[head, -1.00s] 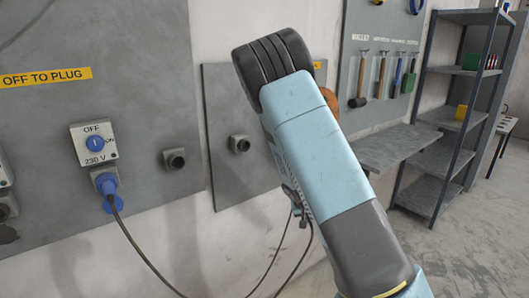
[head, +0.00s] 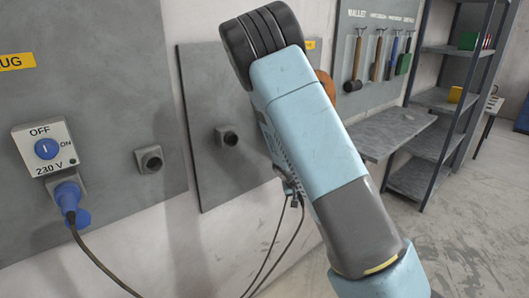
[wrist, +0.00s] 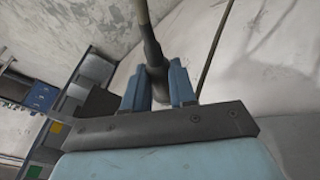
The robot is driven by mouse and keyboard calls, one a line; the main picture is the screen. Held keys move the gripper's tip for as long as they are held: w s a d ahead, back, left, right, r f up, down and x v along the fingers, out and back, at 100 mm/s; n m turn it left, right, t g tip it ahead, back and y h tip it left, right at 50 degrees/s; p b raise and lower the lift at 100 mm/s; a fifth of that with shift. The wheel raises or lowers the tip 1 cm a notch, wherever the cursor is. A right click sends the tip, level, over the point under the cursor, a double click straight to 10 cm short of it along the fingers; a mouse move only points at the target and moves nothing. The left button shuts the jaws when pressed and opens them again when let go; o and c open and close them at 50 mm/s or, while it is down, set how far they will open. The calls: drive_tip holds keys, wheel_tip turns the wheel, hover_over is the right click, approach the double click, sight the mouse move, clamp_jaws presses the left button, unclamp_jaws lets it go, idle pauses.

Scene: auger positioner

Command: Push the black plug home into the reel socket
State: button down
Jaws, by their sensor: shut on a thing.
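My gripper (wrist: 158,88) shows in the wrist view, its two blue fingers closed on the dark body of the black plug (wrist: 157,78). A thick cable end runs up from the plug to the top edge of that view. In the head view my own arm hides the gripper and the plug. An orange round part (head: 326,86), perhaps the reel, shows only as a sliver behind my arm. I cannot make out the reel socket in either view.
A blue plug (head: 70,200) with a cable sits in the 230 V outlet under the OFF switch (head: 45,148). Grey wall fittings (head: 149,158) stick out beside it. A grey bench (head: 388,132) and shelf rack (head: 440,110) stand right; the floor before them is clear.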

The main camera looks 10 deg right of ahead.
drive_tip(key=shift+a+r, duration=0.1)
drive_tip(key=shift+a, duration=0.2)
drive_tip(key=s+a+r+n+y, duration=0.1)
drive_tip(key=s+a+r+n, duration=0.1)
drive_tip(key=s+a+r, duration=0.3)
drive_tip(key=s+a+r+n+t+y, duration=0.1)
drive_tip(key=s+a+r+n, duration=0.2)
drive_tip(key=r, duration=1)
drive_tip(key=s+a+r+n+y, duration=0.1)
drive_tip(key=s+a+r+n, duration=0.2)
drive_tip(key=s+a+r, duration=0.3)
wheel_tip(320, 180, up, 3)
drive_tip(key=shift+s+a+r+t+y, duration=0.1)
drive_tip(key=shift+s+a+t+y, duration=0.3)
drive_tip(key=shift+a, duration=0.5)
drive_tip(key=shift+w+a, duration=0.55)
drive_tip(key=shift+w, duration=0.25)
drive_tip(key=shift+w+a, duration=0.5)
drive_tip(key=shift+w, duration=0.25)
drive_tip(key=shift+w+a, duration=0.55)
drive_tip(key=shift+w, duration=0.25)
drive_tip(key=shift+w+a, duration=0.45)
drive_tip(key=shift+w, duration=0.2)
drive_tip(key=shift+w+a, duration=0.4)
drive_tip(key=shift+w, duration=0.2)
drive_tip(key=c, duration=0.8)
unclamp_jaws()
drive_tip(key=shift+c, duration=0.2)
